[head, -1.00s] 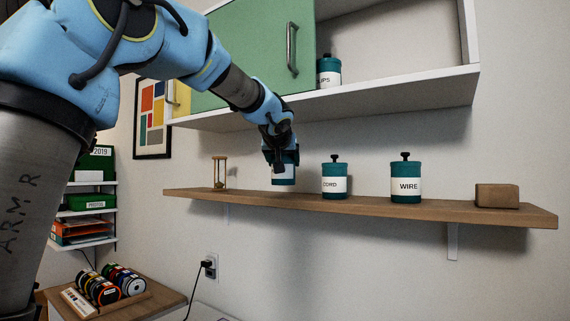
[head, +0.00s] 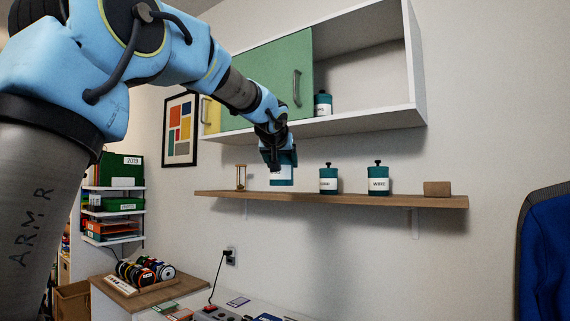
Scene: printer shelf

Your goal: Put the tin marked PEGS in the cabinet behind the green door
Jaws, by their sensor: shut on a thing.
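My gripper (head: 279,160) is shut on a teal tin (head: 283,174) with a white label, whose writing I cannot read in the head view. The tin is upright, in front of the wooden shelf, and looks nearer to me than the tins on it. The white wall cabinet (head: 368,122) hangs above. Its green door (head: 265,85), with a grey upright handle, covers the middle part. The right part of the cabinet is uncovered.
On the wooden shelf (head: 440,200) stand an hourglass (head: 240,177), a CORD tin (head: 328,183), a WIRE tin (head: 378,184) and a brown block (head: 437,188). Another labelled tin (head: 323,104) stands in the cabinet's open part. A yellow door (head: 210,113) shows at left. A blue garment (head: 545,255) hangs at right.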

